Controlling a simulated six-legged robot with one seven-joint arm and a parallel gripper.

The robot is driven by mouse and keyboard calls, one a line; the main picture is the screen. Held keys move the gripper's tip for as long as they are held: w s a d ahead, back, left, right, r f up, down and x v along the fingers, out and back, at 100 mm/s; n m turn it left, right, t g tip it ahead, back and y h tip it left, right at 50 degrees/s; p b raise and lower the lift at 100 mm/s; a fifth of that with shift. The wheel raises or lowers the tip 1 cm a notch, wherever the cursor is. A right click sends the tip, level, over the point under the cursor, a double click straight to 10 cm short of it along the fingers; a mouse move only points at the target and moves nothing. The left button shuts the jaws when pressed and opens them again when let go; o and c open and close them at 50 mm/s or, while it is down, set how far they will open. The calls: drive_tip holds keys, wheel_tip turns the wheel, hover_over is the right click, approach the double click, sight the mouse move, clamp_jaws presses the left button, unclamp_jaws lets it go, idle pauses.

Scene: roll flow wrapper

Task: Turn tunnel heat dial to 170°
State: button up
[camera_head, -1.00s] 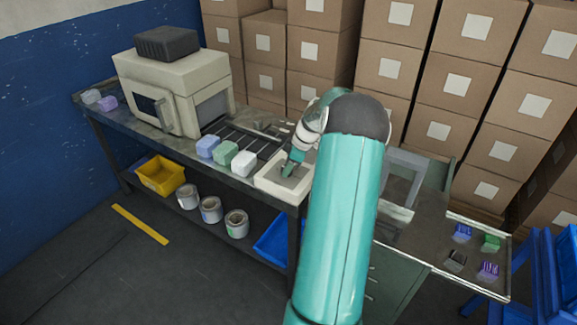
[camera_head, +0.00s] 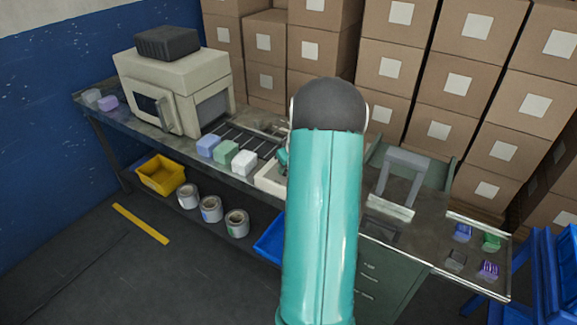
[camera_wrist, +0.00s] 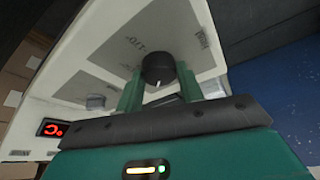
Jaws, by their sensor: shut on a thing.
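The heat dial (camera_wrist: 158,68) is a round black knob with a short white mark, on the grey plate of a pale control panel (camera_wrist: 85,45) in the wrist view. Printed labels surround it, one reading about 170° (camera_wrist: 128,43); the mark points away from that label, toward my palm. My gripper (camera_wrist: 158,80) has a green finger on each side of the dial and is shut on it. In the head view my arm hides the dial, and only the left part of the panel box (camera_head: 268,178) shows. The beige tunnel (camera_head: 178,90) stands further left on the bench.
A red lit display (camera_wrist: 53,129) and a grey button-like part (camera_wrist: 95,101) are on the panel. Blue, green and white blocks (camera_head: 226,152) sit beside the roller conveyor (camera_head: 238,138). A grey frame (camera_head: 402,175) stands right of my arm. Stacked cartons (camera_head: 385,66) fill the back.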

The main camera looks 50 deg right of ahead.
drive_tip(key=m, duration=0.2)
drive_tip(key=m+g+h, duration=0.1)
drive_tip(key=m, duration=0.2)
drive_tip(key=m+h, duration=0.1)
drive_tip(key=m, duration=0.1)
drive_tip(key=shift+w+a+g, duration=0.25)
drive_tip(key=shift+w+g, duration=0.05)
drive_tip(key=m+g, duration=0.1)
drive_tip(key=m, duration=0.2)
drive_tip(key=m+g+h, duration=0.1)
drive_tip(key=m, duration=0.2)
drive_tip(key=shift+w+m, duration=0.1)
drive_tip(key=shift+m, duration=0.3)
drive_tip(key=m+g, duration=0.1)
drive_tip(key=m, duration=0.2)
drive_tip(key=m+g, duration=0.1)
drive_tip(key=m, duration=0.2)
drive_tip(key=shift+w+d+g, duration=0.1)
drive_tip(key=shift+g, duration=0.3)
drive_tip(key=m+g+y, duration=0.1)
drive_tip(key=m, duration=0.2)
drive_tip(key=m+y, duration=0.1)
drive_tip(key=m, duration=0.3)
drive_tip(key=shift+w+d+g, duration=0.1)
drive_tip(key=shift+g, duration=0.3)
drive_tip(key=o, duration=1)
drive_tip(key=v, duration=1.3)
drive_tip(key=shift+w+r, duration=0.2)
drive_tip(key=shift+r, duration=0.2)
